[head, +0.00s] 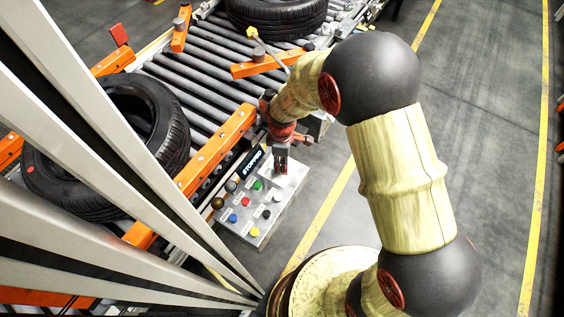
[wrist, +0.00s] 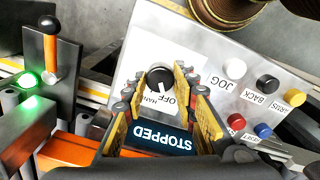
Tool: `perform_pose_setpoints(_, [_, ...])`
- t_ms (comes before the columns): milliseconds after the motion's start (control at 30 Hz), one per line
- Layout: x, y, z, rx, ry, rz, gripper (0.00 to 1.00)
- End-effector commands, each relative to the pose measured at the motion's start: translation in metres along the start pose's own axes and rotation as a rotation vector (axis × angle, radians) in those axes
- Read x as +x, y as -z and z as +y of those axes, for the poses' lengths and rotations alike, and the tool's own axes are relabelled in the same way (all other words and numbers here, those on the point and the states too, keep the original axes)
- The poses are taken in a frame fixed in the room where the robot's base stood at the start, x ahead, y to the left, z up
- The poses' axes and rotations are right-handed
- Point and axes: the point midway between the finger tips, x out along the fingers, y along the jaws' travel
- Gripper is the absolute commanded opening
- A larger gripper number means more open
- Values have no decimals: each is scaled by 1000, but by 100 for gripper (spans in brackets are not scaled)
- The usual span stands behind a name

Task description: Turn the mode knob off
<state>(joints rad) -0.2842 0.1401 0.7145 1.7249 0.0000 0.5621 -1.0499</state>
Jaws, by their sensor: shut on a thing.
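The mode knob (wrist: 160,75) is a round black knob on the grey control panel (wrist: 205,50), with "OFF" and part of a "MAN" label beside it. In the wrist view it sits between the fingertips of my gripper (wrist: 159,82), which is shut on it. In the head view my gripper (head: 281,165) points down at the upper end of the panel (head: 268,222) and hides the knob. I cannot tell exactly which label the knob points to. A dark display (wrist: 160,137) on the panel reads "STOPPED".
Several coloured buttons, including a red one (wrist: 236,121) and a blue one (wrist: 263,130), lie beside the knob. A black-and-orange lever (wrist: 50,50) and a lit green lamp (wrist: 28,80) are at left. The roller conveyor (head: 190,75) carries tyres (head: 105,140).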

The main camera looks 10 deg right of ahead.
Motion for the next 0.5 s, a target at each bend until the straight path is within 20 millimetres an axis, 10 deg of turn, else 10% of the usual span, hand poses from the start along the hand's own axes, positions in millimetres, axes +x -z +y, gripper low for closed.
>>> perform_pose_setpoints(500, [0, 0, 1, -174, -1, 0, 3])
